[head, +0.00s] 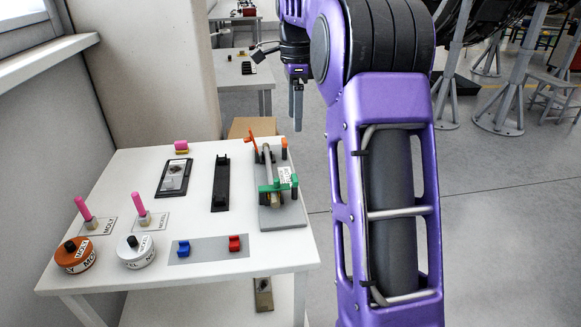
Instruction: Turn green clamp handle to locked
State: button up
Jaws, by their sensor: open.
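The green clamp handle (273,188) sits at the near end of a grey clamp fixture (285,217) on the right side of the white table. It lies crosswise over a metal rod (267,162), with a green end piece standing at its right. An orange handle (252,140) is at the fixture's far end, tilted upward. My gripper (297,112) points down above and beyond the table's far right corner, well apart from the green handle. It is open and empty, though seen edge-on, so the gap between its fingers does not show.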

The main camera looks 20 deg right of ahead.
aim_at(294, 177)
notch_tip(294, 177, down, 17)
jog(key=b, duration=0.3)
jog(key=shift+s+f+b, duration=0.1)
jog(key=shift+f+b, duration=0.05)
jog(key=shift+b, duration=0.15)
grip_shut()
